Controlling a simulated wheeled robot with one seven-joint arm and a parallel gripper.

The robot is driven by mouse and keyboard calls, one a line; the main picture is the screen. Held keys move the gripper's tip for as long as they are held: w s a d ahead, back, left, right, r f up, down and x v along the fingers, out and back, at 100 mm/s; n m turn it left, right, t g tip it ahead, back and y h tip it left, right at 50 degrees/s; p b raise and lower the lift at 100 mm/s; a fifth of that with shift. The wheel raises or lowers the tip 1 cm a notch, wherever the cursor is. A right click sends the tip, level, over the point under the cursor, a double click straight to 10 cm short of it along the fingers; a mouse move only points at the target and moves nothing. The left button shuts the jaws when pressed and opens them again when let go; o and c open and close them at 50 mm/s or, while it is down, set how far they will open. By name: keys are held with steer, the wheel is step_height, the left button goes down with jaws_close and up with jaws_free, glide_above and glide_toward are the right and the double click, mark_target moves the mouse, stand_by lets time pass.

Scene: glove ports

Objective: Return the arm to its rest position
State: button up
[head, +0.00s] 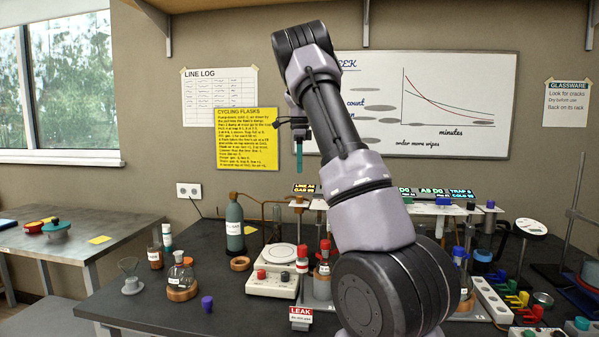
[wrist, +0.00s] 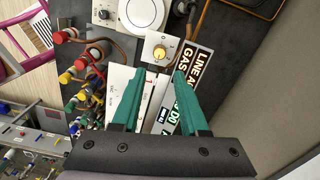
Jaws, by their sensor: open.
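My arm rises from the bottom right of the head view, with its links crossing the middle and hiding part of the whiteboard and bench. My gripper (head: 299,157) hangs at the arm's far end, seen edge-on with teal fingers pointing down, above the back of the bench. In the wrist view my gripper (wrist: 158,88) has its two teal fingers spread apart with nothing held between them.
The dark bench (head: 150,302) is crowded with glassware and valves. A grey-green bottle (head: 235,228), a white balance-like unit (head: 272,284), a round flask (head: 181,272) and a LEAK sign (head: 300,316) stand on it. A purple stopper (head: 207,303) is at the front. The air around the gripper looks clear.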

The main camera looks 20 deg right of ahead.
stand_by(0.4)
steer(key=s+a+r+n+t, duration=0.1)
steer(key=s+a+r+n, duration=0.2)
steer(key=s, duration=0.6)
steer(key=s+a+r+n+t+y, duration=0.1)
steer(key=s+a+r+n, duration=0.3)
steer(key=s, duration=0.6)
steer(key=s+a+r+n+t+y, duration=0.1)
steer(key=s+a+r+n+t, duration=0.2)
steer(key=s+a+n, duration=0.4)
steer(key=s+a, duration=0.1)
steer(key=s, duration=0.2)
steer(key=shift+a+r, duration=0.25)
steer(key=shift+o, duration=0.3)
steer(key=s+a+f+n+t, duration=0.1)
steer(key=s+a+f+n, duration=0.2)
steer(key=s, duration=0.4)
steer(key=shift+s+n+t, duration=0.3)
steer(key=shift+n+t, duration=0.1)
steer(key=shift+n, duration=0.3)
steer(key=shift+o, duration=1.1)
steer(key=shift+s+a+f, duration=0.1)
steer(key=shift+s+f, duration=0.15)
steer(key=shift+f, duration=0.05)
